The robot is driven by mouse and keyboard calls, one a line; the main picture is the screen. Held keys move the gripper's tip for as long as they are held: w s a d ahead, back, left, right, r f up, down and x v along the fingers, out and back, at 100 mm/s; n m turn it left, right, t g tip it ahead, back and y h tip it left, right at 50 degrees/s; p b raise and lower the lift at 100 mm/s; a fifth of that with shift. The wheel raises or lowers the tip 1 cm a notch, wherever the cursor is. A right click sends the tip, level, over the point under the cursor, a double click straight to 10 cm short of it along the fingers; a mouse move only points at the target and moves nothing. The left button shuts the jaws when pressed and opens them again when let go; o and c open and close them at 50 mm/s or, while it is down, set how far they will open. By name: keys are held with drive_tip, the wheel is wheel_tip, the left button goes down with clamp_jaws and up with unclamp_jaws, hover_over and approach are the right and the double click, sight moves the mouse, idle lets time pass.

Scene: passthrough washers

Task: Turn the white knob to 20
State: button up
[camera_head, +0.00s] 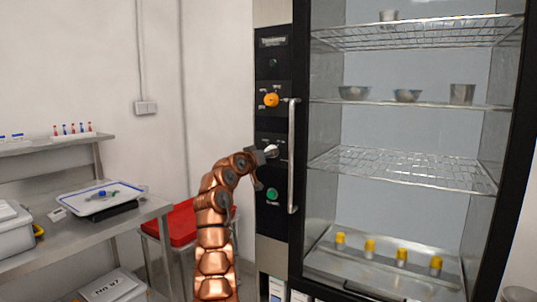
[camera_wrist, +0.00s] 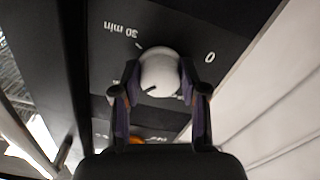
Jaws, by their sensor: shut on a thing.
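The white knob (camera_wrist: 160,68) sits on the black control panel (camera_wrist: 228,30) between a "0" mark and a "30 min" mark. A short dark line on its face points down and slightly left in the wrist view. My gripper (camera_wrist: 160,95) is shut on the knob, with one finger on each side. In the head view, my gripper (camera_head: 265,155) reaches the panel from the left, and the white knob (camera_head: 272,149) is partly hidden by it. No "20" mark can be made out.
An orange knob (camera_head: 271,100) is above on the same panel, and a green button (camera_head: 272,196) is below. A vertical door handle (camera_head: 293,155) stands close to the right of my gripper. A glass-fronted cabinet with wire shelves (camera_head: 400,165) fills the right side. A steel table (camera_head: 140,212) stands left.

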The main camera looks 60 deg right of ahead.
drive_tip(key=o, duration=1.1)
drive_tip(key=shift+a, duration=0.1)
drive_tip(key=shift+s+a, duration=0.15)
drive_tip(key=shift+a, duration=2.8)
drive_tip(key=shift+s+a, duration=0.1)
drive_tip(key=shift+a, duration=2.8)
